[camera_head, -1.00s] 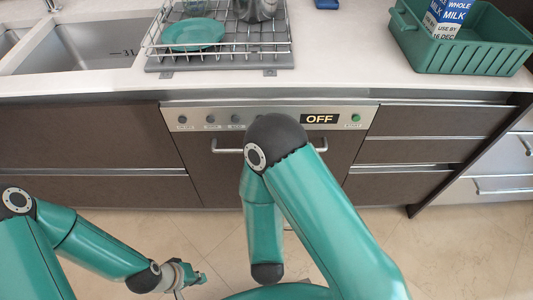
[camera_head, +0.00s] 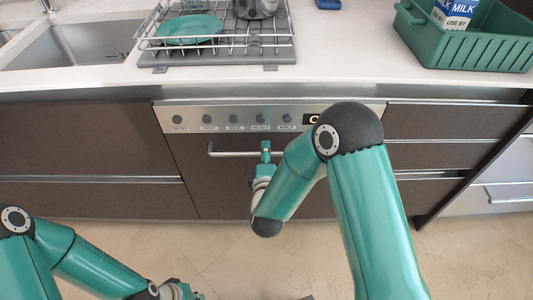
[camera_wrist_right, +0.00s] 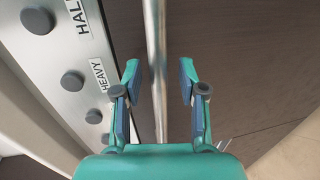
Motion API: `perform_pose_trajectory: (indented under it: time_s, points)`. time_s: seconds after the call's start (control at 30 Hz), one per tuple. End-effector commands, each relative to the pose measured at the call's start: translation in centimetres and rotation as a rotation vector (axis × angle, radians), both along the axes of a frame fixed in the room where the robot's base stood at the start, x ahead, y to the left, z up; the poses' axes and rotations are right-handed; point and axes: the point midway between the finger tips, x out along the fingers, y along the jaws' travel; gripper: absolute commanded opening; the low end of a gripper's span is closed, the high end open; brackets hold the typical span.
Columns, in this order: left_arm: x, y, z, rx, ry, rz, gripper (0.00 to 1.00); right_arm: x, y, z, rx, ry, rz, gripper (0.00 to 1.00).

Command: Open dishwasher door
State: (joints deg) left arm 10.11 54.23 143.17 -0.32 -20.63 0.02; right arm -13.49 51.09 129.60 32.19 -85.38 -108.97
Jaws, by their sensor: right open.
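The dishwasher door (camera_head: 222,184) is a dark panel, shut, under a steel control panel (camera_head: 190,118) with several knobs. Its handle (camera_head: 230,153) is a horizontal steel bar near the door's top. My right gripper (camera_head: 266,150) is at the handle, its fingers open. In the right wrist view the bar (camera_wrist_right: 155,45) runs between the two open fingers of the right gripper (camera_wrist_right: 160,72), nearer the left finger, with no clear contact. My right arm hides the handle's right end and part of the display. My left gripper (camera_head: 180,291) is low at the bottom edge, partly cut off.
Drawers (camera_head: 430,155) flank the dishwasher on the right and dark cabinets (camera_head: 85,145) on the left. The counter above holds a dish rack (camera_head: 216,55) and a green crate (camera_head: 470,50) with a milk carton. The tiled floor (camera_head: 150,245) in front is clear.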

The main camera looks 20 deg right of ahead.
Motion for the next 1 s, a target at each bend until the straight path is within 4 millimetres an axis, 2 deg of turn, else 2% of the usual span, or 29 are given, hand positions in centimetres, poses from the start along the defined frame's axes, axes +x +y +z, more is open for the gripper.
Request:
perform_pose_trajectory:
  time_s: [0.37,0.6,1.0]
  points:
    - [-0.01,0.00,-0.03,0.000,0.000,0.000,0.00,0.49,-0.20,-0.13,0.000,0.000,-0.001,0.41]
    - [-0.01,0.00,-0.03,0.000,0.000,0.000,0.00,0.47,-0.23,-0.14,0.000,0.001,-0.001,0.01]
    - [-0.01,0.00,-0.09,0.000,0.000,0.000,0.00,0.39,-0.18,-0.31,0.000,0.004,-0.001,0.00]
